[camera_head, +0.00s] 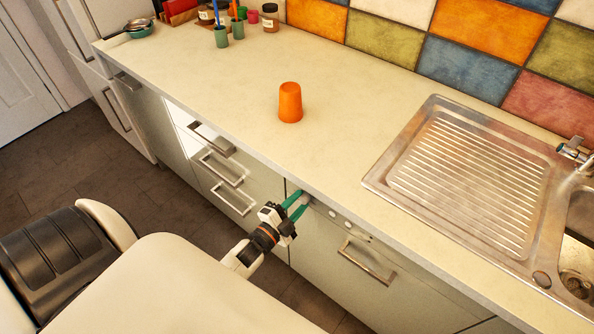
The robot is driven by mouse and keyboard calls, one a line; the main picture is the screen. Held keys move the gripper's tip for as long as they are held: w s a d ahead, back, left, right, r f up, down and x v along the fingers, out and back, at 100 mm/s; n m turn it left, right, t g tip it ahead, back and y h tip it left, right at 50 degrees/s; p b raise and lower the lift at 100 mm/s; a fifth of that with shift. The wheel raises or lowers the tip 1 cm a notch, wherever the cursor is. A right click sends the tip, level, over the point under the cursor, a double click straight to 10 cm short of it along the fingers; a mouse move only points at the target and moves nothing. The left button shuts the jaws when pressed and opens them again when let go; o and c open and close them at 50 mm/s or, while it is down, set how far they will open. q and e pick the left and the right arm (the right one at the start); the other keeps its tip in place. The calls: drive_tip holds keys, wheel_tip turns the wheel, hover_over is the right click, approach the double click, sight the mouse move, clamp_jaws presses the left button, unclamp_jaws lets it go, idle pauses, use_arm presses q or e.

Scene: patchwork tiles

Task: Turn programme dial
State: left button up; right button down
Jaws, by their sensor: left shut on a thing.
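The appliance front (322,258) sits under the counter and has a bar handle (366,262). Small round controls (333,214) show along its top strip. My left gripper (301,200), with green fingers, reaches the left end of that strip, just below the counter edge. It is shut on the programme dial, which is mostly hidden between the fingers. How far the dial is turned cannot be seen. My right gripper is not in view.
An orange cup (290,102) stands upside down on the counter (215,85). A metal sink with a drainboard (470,170) is at the right. Jars and cups (270,18) stand at the back left. Drawers with handles (222,168) are left of the appliance.

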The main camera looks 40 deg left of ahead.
use_arm(q)
drive_tip(key=o, duration=1)
drive_tip(key=s+a+b, duration=0.1)
drive_tip(key=s, duration=1.1)
drive_tip(key=shift+b, duration=0.4)
